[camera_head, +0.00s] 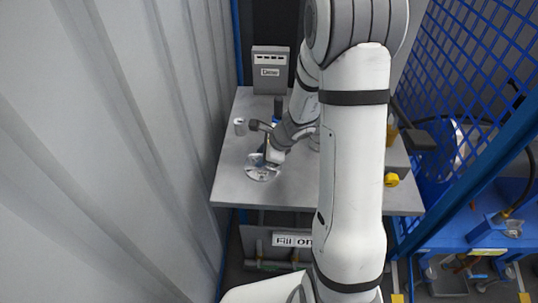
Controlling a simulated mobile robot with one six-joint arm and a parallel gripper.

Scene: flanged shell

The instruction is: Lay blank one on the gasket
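A shiny round metal piece (259,174), which looks like a flange with bolt holes, lies near the left front edge of the grey table (235,185). My gripper (266,160) points down at its far rim. The gripper is small and partly hidden by its own wrist, so I cannot tell whether its fingers are open or shut, or touching the metal. I cannot make out the gasket or tell which piece is blank one.
A yellow object (391,180) lies near the right front edge. Corrugated wall (130,120) is close on the left; blue mesh (480,60) is on the right. My arm hides the table's middle.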

